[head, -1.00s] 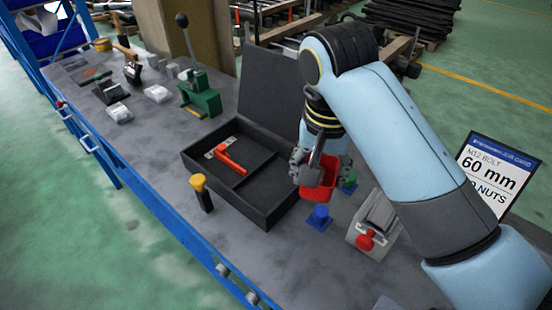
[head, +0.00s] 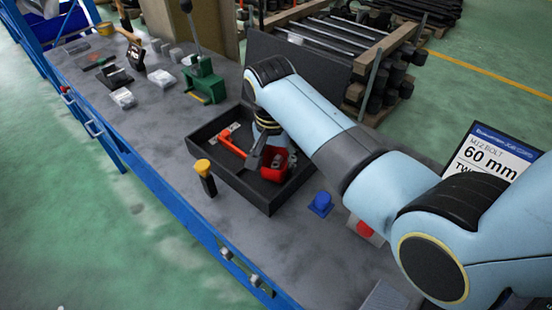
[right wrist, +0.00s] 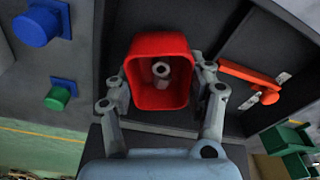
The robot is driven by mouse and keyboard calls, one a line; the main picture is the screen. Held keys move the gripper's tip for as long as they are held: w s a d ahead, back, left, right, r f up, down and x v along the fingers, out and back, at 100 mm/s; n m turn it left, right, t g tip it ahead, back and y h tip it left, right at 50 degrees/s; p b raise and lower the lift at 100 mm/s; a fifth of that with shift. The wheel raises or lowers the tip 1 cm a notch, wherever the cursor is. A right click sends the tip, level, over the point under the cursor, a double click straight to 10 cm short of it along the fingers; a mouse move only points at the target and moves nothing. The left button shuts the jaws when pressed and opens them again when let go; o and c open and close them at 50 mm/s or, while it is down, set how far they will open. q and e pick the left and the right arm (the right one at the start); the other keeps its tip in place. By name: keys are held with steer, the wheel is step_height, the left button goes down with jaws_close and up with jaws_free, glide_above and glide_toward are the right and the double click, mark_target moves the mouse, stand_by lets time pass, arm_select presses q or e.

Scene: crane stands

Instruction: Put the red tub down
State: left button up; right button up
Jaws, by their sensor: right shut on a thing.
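The red tub (head: 272,174) is over the right-hand part of the open black case (head: 268,207) in the head view. I cannot tell whether it touches the case floor. My right gripper (head: 276,158) is shut on the tub. In the right wrist view, the tub (right wrist: 158,50) is between the two fingers of the gripper (right wrist: 162,88), its mouth facing the camera. Small grey metal pieces lie inside it. My left gripper is out of view.
A red-handled tool (head: 231,145) lies in the case's left part. A yellow-topped black tool (head: 204,177) stands in front of the case. A blue stand (head: 320,204) is to its right. A green press (head: 205,82) and a sign (head: 490,160) stand on the bench.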

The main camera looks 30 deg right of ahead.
steer(key=shift+w+f, duration=0.1)
steer(key=shift+f, duration=0.35)
steer(key=shift+f, duration=0.15)
steer(key=o, duration=1.2)
steer(key=shift+c, duration=0.2)
step_height(320, 180, up, 12)
steer(key=s+a, duration=0.1)
